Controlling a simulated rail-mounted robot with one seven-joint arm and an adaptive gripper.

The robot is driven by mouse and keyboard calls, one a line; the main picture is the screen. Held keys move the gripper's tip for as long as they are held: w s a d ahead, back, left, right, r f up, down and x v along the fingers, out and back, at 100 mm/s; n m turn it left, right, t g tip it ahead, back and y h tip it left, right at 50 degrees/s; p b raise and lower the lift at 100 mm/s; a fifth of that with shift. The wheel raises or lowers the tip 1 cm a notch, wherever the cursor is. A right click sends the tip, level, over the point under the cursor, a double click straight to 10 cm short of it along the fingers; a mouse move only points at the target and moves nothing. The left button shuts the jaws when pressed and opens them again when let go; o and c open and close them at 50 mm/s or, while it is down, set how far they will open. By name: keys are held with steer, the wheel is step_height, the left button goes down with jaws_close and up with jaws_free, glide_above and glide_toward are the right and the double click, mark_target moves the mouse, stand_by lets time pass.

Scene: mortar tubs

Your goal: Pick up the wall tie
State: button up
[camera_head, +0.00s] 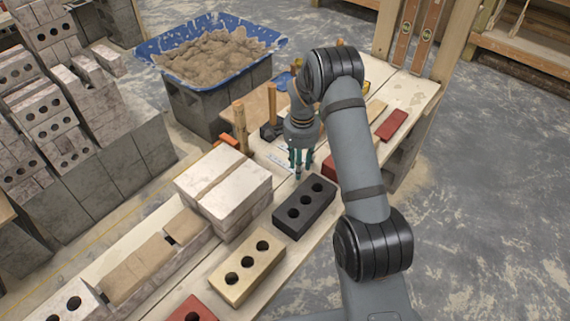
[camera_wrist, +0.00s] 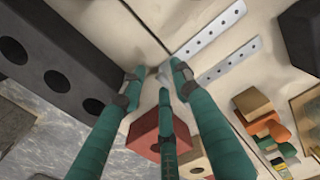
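Two flat, pale metal wall ties with rows of holes lie side by side on the light wooden bench in the wrist view: an upper wall tie (camera_wrist: 209,32) and a lower wall tie (camera_wrist: 230,62). In the head view a pale strip (camera_head: 280,162) lies on the bench just left of my gripper (camera_head: 301,168). My gripper has teal fingers pointing down over the bench. In the wrist view my gripper (camera_wrist: 158,78) has its fingertips spread apart, left of the ties' near ends. I see nothing held between them.
A black three-hole brick (camera_head: 304,206) lies close in front of my gripper. A pale block stack (camera_head: 225,190) stands to its left. A tan three-hole brick (camera_head: 247,272) lies nearer. A red brick (camera_head: 392,125) lies farther right. A blue mortar tub (camera_head: 152,48) stands behind.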

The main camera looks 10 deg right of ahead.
steer(key=shift+d+f, duration=0.1)
steer(key=shift+f, duration=0.75)
steer(key=shift+w, duration=0.1)
steer(key=shift+c, duration=0.2)
jaws_close()
